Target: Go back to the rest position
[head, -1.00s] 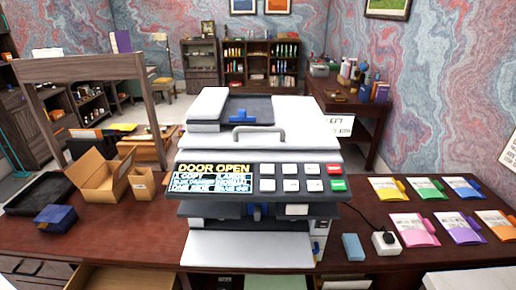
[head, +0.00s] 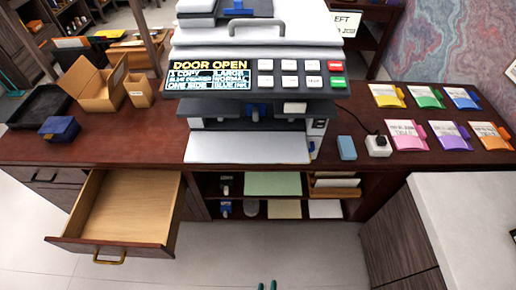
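Two small teal tips at the bottom edge of the head view look like the fingertips of my gripper (head: 267,286). They stand a little apart with only floor between them; the rest of the gripper and arm is out of frame. They are in front of the desk (head: 160,137), low and clear of the furniture. The copier (head: 255,85) stands on the desk and its display reads "DOOR OPEN". Its front is open below the control panel, showing a dark inside with a blue part.
An empty wooden drawer (head: 125,205) is pulled out at the left. Shelves (head: 235,195) under the copier hold paper and small items. A white-topped cabinet (head: 465,215) stands at the right. Coloured packets (head: 425,97) lie on the desk's right side. The floor (head: 300,255) in front is clear.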

